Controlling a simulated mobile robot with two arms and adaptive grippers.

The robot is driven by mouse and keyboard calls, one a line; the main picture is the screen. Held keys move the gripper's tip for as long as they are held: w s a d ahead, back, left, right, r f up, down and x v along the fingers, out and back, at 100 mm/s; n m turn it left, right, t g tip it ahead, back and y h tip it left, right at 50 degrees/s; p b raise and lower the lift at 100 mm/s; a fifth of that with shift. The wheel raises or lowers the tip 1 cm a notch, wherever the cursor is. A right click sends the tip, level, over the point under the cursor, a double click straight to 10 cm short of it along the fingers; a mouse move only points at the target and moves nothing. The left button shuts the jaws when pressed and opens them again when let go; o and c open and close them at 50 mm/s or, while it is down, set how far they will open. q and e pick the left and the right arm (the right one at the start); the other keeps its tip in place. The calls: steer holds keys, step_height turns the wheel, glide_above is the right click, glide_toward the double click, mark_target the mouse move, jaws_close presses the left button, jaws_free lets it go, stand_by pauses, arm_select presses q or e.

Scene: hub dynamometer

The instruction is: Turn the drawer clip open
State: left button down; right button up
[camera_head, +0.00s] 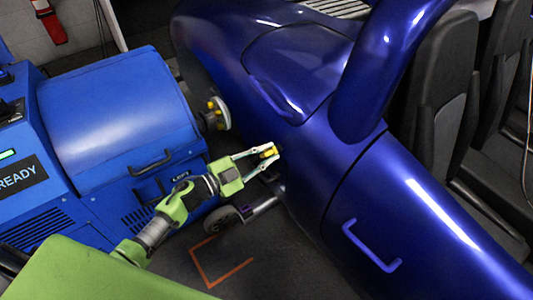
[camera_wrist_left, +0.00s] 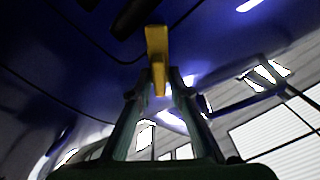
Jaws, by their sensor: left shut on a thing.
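My left gripper (camera_head: 272,158) reaches in from the left and is shut on a small yellow piece, which looks like the drawer clip (camera_head: 268,151). In the left wrist view the yellow clip (camera_wrist_left: 157,62) stands upright between the two fingertips (camera_wrist_left: 160,85), in front of a glossy blue surface. I cannot tell whether the clip touches that surface. Any part of the clip behind the fingers is hidden. My right gripper is not in view.
The glossy blue vehicle body (camera_head: 310,170) is close beyond the gripper, with a blue handle (camera_head: 370,248) lower right. A blue machine (camera_head: 120,115) with dark handles stands at left. A hub with yellow studs (camera_head: 216,113) sits between them. Dark floor with an orange mark (camera_head: 205,270) lies below.

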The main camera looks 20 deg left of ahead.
arm_select(q)
steer(key=shift+f+m, duration=0.1)
steer(key=shift+m, duration=0.9)
steer(key=shift+m+b, duration=0.3)
steer(key=shift+m, duration=0.6)
steer(key=m+b, duration=0.1)
steer(key=m, duration=0.3)
steer(key=shift+f+m+b, duration=0.15)
steer(key=shift+m+b, duration=0.25)
steer(key=shift+s+m+b, duration=0.1)
steer(key=shift+m+b, duration=0.2)
steer(key=shift+m, duration=0.6)
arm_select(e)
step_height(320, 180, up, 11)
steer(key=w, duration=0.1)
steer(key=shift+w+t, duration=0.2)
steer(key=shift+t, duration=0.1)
arm_select(q)
steer(key=c, duration=2.1)
jaws_free()
steer(key=shift+c, duration=0.2)
